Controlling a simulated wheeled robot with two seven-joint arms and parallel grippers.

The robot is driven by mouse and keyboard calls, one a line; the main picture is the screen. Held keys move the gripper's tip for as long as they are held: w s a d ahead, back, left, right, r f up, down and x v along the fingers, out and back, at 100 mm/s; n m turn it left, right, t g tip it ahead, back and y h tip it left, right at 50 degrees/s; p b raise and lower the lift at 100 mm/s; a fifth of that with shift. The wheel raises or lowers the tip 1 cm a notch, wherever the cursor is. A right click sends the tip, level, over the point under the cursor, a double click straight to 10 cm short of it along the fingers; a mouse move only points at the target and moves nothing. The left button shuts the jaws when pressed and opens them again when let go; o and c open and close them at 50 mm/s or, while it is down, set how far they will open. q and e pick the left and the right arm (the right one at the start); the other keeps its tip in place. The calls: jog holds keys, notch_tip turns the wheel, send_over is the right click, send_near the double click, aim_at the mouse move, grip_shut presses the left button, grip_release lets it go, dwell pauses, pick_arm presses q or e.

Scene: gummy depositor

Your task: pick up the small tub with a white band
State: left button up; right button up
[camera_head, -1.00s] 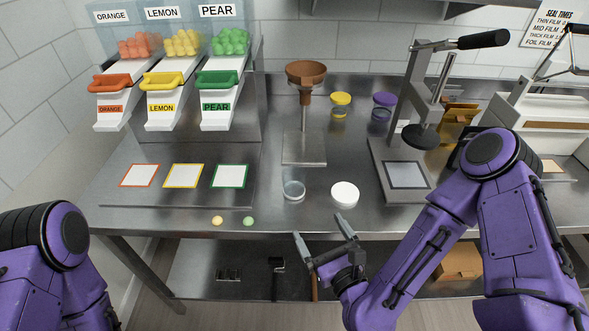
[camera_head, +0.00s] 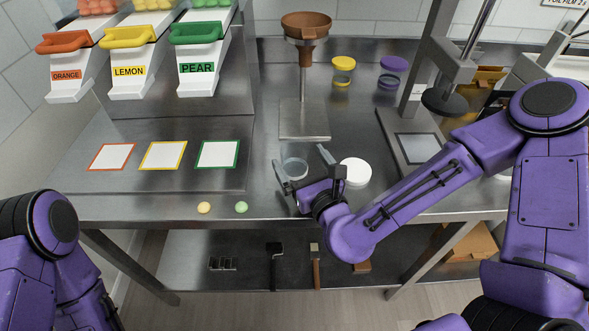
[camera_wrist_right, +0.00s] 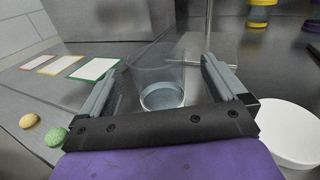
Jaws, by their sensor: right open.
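A small clear, lidless tub (camera_head: 294,167) stands on the steel table, just in front of the funnel stand. In the right wrist view the tub (camera_wrist_right: 161,96) shows a pale ring low on its wall, which looks like the white band. My right gripper (camera_head: 299,158) is open at the tub, one finger to each side. In the right wrist view the gripper (camera_wrist_right: 160,68) frames the tub between its fingers, with gaps showing on both sides. A white round lid (camera_head: 355,171) lies to the right of the gripper. My left gripper is out of view.
A brown funnel on a stand (camera_head: 303,100) rises behind the tub. Yellow-lidded (camera_head: 342,70) and purple-lidded (camera_head: 391,72) tubs stand farther back. A press (camera_head: 420,140) stands at right. Yellow (camera_head: 204,207) and green (camera_head: 241,207) gummies lie near the front edge.

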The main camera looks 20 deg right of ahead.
aim_at(290, 148)
jog(key=w, duration=0.1)
jog(key=w+p, duration=0.2)
jog(key=w, duration=0.1)
jog(key=shift+a+f, duration=0.2)
jog(key=shift+a, duration=0.15)
jog(key=shift+w+f, duration=0.2)
jog(key=shift+w, duration=0.15)
jog(key=shift+s, duration=0.1)
jog(key=c, duration=1.1)
